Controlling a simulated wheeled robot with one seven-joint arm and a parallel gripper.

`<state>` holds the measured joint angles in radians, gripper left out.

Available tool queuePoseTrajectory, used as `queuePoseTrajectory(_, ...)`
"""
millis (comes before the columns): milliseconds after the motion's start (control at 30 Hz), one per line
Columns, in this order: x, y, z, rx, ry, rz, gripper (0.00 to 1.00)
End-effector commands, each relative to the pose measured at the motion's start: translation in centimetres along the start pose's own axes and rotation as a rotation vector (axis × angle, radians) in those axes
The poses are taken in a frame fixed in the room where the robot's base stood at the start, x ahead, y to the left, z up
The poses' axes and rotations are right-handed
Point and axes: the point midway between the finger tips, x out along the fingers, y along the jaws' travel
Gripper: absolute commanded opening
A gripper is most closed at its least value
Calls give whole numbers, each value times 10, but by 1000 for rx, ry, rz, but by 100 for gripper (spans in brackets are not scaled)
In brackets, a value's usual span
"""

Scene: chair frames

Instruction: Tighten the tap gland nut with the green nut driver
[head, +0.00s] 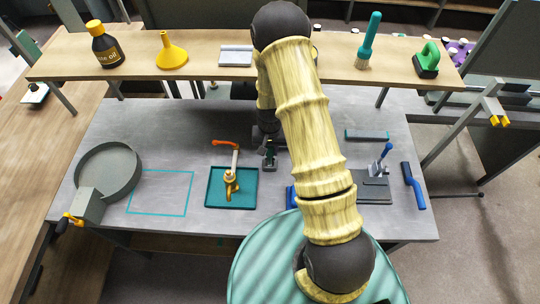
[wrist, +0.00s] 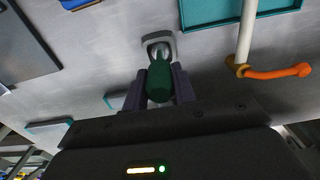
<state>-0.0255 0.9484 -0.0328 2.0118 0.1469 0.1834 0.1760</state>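The green nut driver (wrist: 159,82) stands handle-up in a small grey holder (wrist: 158,42) in the wrist view. My gripper (wrist: 160,88) has a finger on each side of the handle, with no clear gap, and looks shut on it. The head view shows the driver (head: 269,152) small and partly hidden by my arm. To its left, the brass tap (head: 231,184) stands in a teal tray (head: 214,198), with a pale stem and an orange lever (head: 225,143). The wrist view also shows the lever (wrist: 280,72). I cannot make out the gland nut.
A round grey pan (head: 107,170) and a teal outlined square (head: 160,193) are at left. A grey block with a blue lever (head: 380,165) and a blue-handled tool (head: 413,186) are at right. A raised shelf (head: 210,70) with bottle, funnel and brush crosses behind.

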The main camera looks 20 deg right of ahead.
Motion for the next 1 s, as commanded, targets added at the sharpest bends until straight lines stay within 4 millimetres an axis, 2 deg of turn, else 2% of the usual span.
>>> queuePoseTrajectory(500,-45,0,0,0,0,0,4)
queuePoseTrajectory(867,-47,0,0,0,0,0,4)
queuePoseTrajectory(1000,-54,0,0,0,0,0,4)
